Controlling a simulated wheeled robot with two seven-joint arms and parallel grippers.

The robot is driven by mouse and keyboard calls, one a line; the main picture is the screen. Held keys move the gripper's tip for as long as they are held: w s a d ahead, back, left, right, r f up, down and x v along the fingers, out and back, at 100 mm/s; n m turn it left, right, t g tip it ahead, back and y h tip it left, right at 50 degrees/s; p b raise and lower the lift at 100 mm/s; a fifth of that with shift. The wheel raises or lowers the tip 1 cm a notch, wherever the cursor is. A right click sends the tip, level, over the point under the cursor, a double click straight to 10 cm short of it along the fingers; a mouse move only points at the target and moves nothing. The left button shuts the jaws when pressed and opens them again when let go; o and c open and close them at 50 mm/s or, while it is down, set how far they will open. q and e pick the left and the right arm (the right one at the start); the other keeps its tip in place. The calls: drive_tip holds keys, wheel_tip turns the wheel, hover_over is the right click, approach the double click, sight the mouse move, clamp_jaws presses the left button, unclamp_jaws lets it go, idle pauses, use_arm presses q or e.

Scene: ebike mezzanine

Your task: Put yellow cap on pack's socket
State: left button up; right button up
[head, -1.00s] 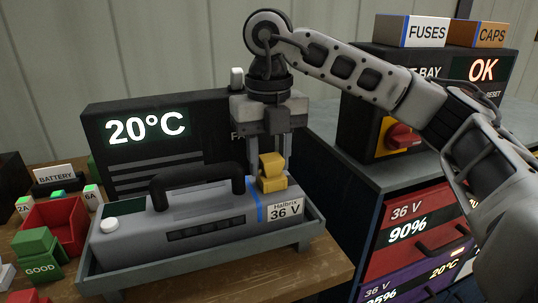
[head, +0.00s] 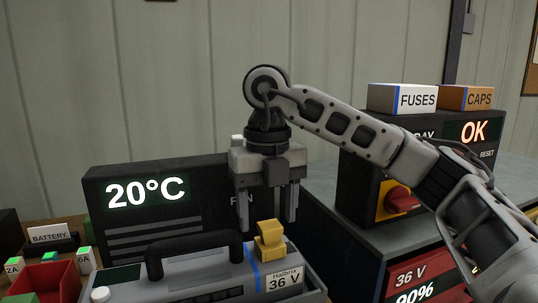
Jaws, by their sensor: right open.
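The grey battery pack (head: 200,276) with a black handle lies in a grey tray; its label reads Halbrix 36 V. The yellow cap (head: 269,241) sits at the right end of the pack's top, beside the blue stripe. The socket itself is hidden, so I cannot tell how fully the cap is seated. My right gripper (head: 281,218) is above and just behind the cap, fingers pointing down, open and empty. My left gripper is not in view.
A black unit reading 20°C (head: 146,192) stands behind the pack. A red bin (head: 42,284) and small fuse blocks are at left. At right, a black box with a red switch (head: 400,198) carries FUSES (head: 402,99) and CAPS (head: 466,98) boxes.

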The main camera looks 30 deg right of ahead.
use_arm(q)
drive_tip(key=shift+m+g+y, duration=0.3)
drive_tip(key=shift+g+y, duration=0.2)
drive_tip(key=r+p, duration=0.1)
drive_tip(key=p, duration=0.2)
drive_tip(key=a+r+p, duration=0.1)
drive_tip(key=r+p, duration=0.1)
drive_tip(key=p, duration=0.2)
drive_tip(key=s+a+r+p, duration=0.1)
drive_tip(key=p, duration=0.3)
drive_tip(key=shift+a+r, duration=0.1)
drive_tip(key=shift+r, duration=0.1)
use_arm(e)
wheel_tip(320, 180, up, 19)
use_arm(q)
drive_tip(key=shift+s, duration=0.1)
use_arm(e)
drive_tip(key=shift+d, duration=0.1)
